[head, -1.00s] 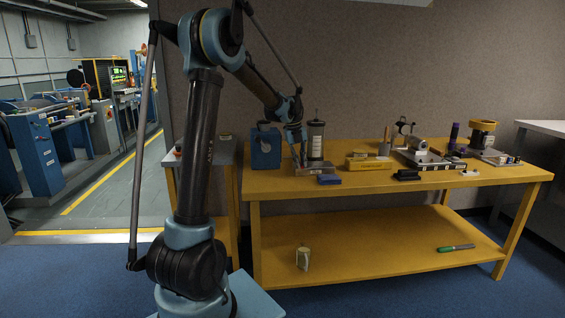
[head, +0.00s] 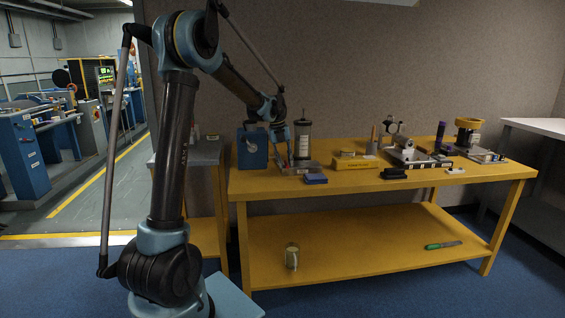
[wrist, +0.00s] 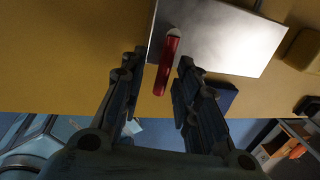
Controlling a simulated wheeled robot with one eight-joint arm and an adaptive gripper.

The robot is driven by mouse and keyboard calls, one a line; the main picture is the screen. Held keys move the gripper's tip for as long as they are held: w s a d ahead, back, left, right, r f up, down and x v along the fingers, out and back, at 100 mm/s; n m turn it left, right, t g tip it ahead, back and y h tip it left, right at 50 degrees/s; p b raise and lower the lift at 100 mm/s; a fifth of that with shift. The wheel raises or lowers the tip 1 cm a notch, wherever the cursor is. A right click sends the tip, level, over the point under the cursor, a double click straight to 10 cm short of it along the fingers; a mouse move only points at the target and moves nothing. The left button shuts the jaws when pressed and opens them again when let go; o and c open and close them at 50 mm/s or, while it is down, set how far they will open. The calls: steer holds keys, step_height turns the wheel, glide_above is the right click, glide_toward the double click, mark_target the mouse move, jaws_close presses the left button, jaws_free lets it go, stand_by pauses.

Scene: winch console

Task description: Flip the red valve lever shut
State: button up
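The red valve lever (wrist: 168,62) is a slim red handle with a pale rounded end, attached at a grey metal plate (wrist: 225,38) in the wrist view. My gripper (wrist: 161,75) is open, with one finger on each side of the lever and visible gaps between. In the head view my gripper (head: 285,152) is low over the left part of the yellow bench (head: 330,186), at the metal base; the lever is barely discernible there.
A blue box (head: 253,148) stands left of my gripper, and a clear cylinder (head: 302,142) close to its right. A dark blue block (head: 315,179) lies in front. A yellow block (head: 354,163) and several devices stand farther right along the bench.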

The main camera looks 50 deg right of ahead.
steer(key=shift+s+r, duration=0.1)
steer(key=shift+s, duration=0.05)
step_height(320, 180, up, 12)
steer(key=w+a, duration=0.1)
steer(key=a, duration=0.1)
steer(key=shift+w+f, duration=0.25)
steer(key=shift+w, duration=0.05)
stand_by(0.7)
